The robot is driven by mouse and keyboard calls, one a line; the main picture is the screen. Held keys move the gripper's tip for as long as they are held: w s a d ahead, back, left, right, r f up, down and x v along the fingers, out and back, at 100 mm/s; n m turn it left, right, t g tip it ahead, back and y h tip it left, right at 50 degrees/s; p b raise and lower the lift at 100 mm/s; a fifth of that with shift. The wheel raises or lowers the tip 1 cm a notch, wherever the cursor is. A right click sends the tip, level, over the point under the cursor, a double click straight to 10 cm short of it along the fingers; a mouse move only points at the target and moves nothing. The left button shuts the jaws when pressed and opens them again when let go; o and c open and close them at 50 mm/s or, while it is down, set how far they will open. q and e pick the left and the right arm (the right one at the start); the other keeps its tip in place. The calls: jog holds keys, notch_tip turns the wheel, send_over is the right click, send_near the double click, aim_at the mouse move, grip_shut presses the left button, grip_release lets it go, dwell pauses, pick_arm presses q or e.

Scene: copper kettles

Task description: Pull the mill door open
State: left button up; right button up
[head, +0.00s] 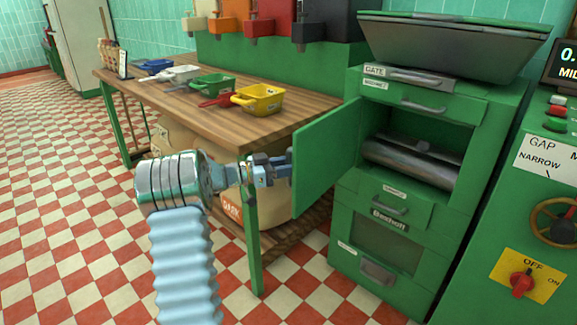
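The green mill (470,110) stands at the right. Its door (328,155) is swung well out to the left and shows a flat green face. The opening behind it is uncovered, and a grey metal roller (410,162) shows inside. My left gripper (280,168) is at the door's left, free edge, partly behind it. The fingertips are partly hidden by the door, so I cannot tell whether they grip a handle or only touch the door. No handle is visible on the door. My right gripper is out of view.
A wooden table (190,105) with green legs stands left of the door, close behind my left gripper. It holds several coloured scoops, including a yellow one (258,98). A sack (265,200) sits underneath. A control panel (530,200) is at right. The checkered floor (70,200) at left is clear.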

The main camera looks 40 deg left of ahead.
pick_arm(q)
jog(key=b+v, duration=0.1)
jog(key=v, duration=1.2)
jog(key=shift+s, duration=0.35)
jog(key=shift+a, duration=0.15)
